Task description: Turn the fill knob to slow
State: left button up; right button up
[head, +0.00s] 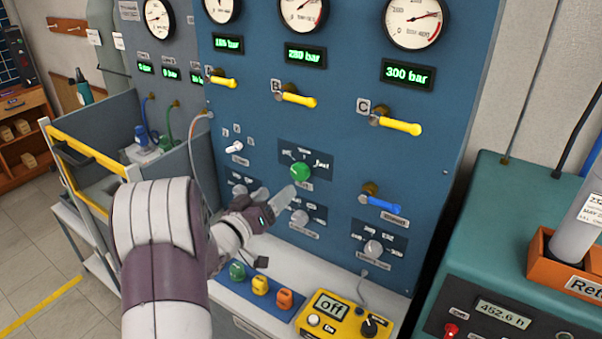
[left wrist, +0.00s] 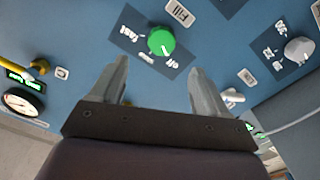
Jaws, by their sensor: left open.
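The green fill knob (head: 300,171) is on a dark plate in the middle of the blue panel, with small labels around it. In the left wrist view the green knob (left wrist: 160,41) has a white pointer mark angled down and right, towards a short label that is hard to read; "fast" is at the left. My left gripper (head: 277,194) is open and empty, just below and left of the knob in the head view. Its fingers (left wrist: 159,67) are apart, and the knob shows beyond their tips, not between them. My right gripper is not in view.
Grey knobs (head: 300,216) (head: 373,248) sit below on the panel. A blue lever (head: 381,204) and yellow levers (head: 400,126) stick out nearby. A yellow box reading "off" (head: 342,316) stands on the bench below. A teal cabinet (head: 505,220) is at the right.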

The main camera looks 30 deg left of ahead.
aim_at(297, 174)
pick_arm(q)
jog(key=w, duration=0.6)
jog(key=w+p, duration=0.1)
jog(key=w, duration=0.2)
jog(key=shift+w+d+f, duration=0.1)
jog(key=shift+w+d, duration=0.2)
jog(key=shift+w, duration=0.1)
jog(key=c, duration=1.1)
